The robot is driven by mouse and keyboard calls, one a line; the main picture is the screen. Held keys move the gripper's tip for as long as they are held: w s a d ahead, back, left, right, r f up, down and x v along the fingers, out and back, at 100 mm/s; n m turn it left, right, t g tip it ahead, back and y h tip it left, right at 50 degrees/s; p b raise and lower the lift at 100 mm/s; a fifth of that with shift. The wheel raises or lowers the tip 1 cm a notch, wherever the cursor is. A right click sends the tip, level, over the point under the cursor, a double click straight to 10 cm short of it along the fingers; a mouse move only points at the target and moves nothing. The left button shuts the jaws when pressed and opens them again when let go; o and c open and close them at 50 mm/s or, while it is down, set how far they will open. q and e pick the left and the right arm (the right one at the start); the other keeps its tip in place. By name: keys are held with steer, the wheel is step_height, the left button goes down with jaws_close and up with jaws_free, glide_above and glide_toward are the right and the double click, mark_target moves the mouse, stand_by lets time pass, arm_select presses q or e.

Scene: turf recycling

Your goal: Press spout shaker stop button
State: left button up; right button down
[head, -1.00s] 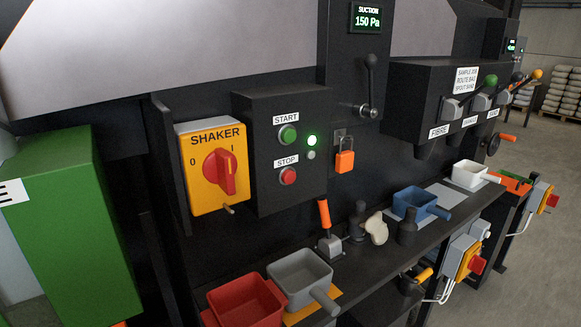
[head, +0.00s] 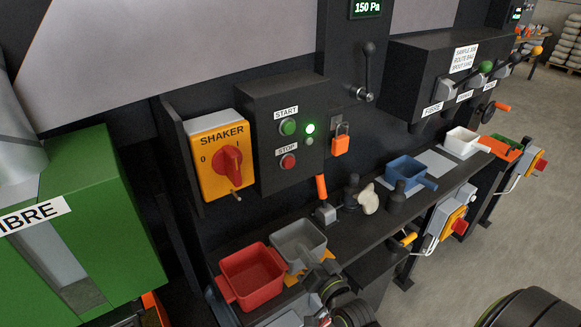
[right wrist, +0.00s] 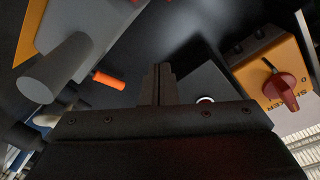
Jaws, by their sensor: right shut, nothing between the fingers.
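The red stop button (head: 288,161) sits under its STOP label on the dark control box (head: 262,165), below the green start button (head: 287,127). A green lamp (head: 310,128) beside the buttons is lit. My right gripper (head: 328,291) is at the bottom of the head view, low in front of the grey scoop and apart from the stop button. In the right wrist view its fingers (right wrist: 160,84) are shut and empty. A small part of a red button (right wrist: 205,100) shows there behind the gripper body, mostly hidden. My left gripper is not in view.
The yellow shaker switch (head: 222,155) is left of the control box. Below, the shelf holds a red scoop (head: 252,274), a grey scoop (head: 298,243), an orange-handled tool (head: 321,188) and a blue scoop (head: 408,171). An orange padlock (head: 341,140) hangs right of the box.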

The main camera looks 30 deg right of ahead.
mark_target(290, 163)
steer(key=d+r+m+t+h, duration=0.2)
steer(key=r+m+t+h, duration=0.1)
steer(key=r, duration=0.5)
steer(key=d+r+m+t+h+p, duration=0.1)
steer(key=r+m+t+h, duration=0.3)
steer(key=r+m, duration=0.4)
steer(key=shift+d+r+h, duration=0.3)
steer(key=shift+d+h, duration=0.2)
steer(key=shift+h, duration=0.1)
steer(key=shift+s, duration=0.1)
steer(key=w+b, duration=0.1)
steer(key=w, duration=0.8)
steer(key=shift+a+y, duration=0.3)
steer(key=shift+a, duration=0.1)
stand_by(0.3)
steer(key=shift+w, duration=0.4)
